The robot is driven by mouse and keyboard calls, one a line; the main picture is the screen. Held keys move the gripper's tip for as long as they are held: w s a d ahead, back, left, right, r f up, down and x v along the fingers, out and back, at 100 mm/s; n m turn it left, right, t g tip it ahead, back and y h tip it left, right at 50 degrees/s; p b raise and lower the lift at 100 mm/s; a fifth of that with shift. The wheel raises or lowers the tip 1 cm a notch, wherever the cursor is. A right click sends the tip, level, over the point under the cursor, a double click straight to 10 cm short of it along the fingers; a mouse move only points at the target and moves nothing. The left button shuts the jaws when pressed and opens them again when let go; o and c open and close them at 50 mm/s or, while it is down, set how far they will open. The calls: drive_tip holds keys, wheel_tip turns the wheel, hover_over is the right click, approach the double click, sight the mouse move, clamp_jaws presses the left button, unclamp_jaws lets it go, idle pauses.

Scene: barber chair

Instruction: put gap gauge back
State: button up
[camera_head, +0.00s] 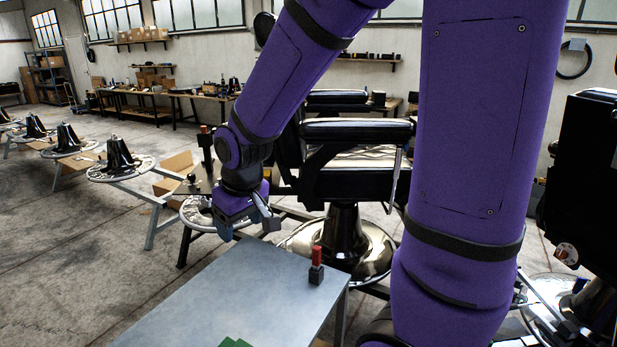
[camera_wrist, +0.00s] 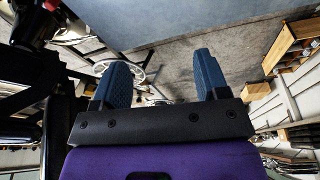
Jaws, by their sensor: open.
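My gripper (camera_head: 248,226) is open and empty, above and just past the far left edge of the grey-topped table (camera_head: 225,290). The wrist view shows its two blue fingers (camera_wrist: 161,72) spread apart with nothing between them. A small upright black piece with a red top (camera_head: 316,268) stands near the table's right corner. A similar red-topped black piece (camera_head: 206,145) stands on a stand behind my gripper. I cannot tell whether either is the gap gauge. A green item (camera_head: 236,343) lies at the table's near edge, cut off by the frame.
A black barber chair (camera_head: 355,180) on a shiny round base (camera_head: 345,243) stands just behind the table. Several chair bases (camera_head: 120,160) on stands line the left. Open concrete floor (camera_head: 60,250) lies left of the table. A dark machine (camera_head: 585,165) is at the right.

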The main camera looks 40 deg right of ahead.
drive_tip(key=s+d+r+m+t, duration=0.1)
drive_tip(key=s+d+r+t, duration=0.1)
drive_tip(key=s+r, duration=1.2)
drive_tip(key=s, duration=0.3)
drive_tip(key=shift+d+r+m, duration=0.3)
drive_tip(key=shift+d, duration=0.05)
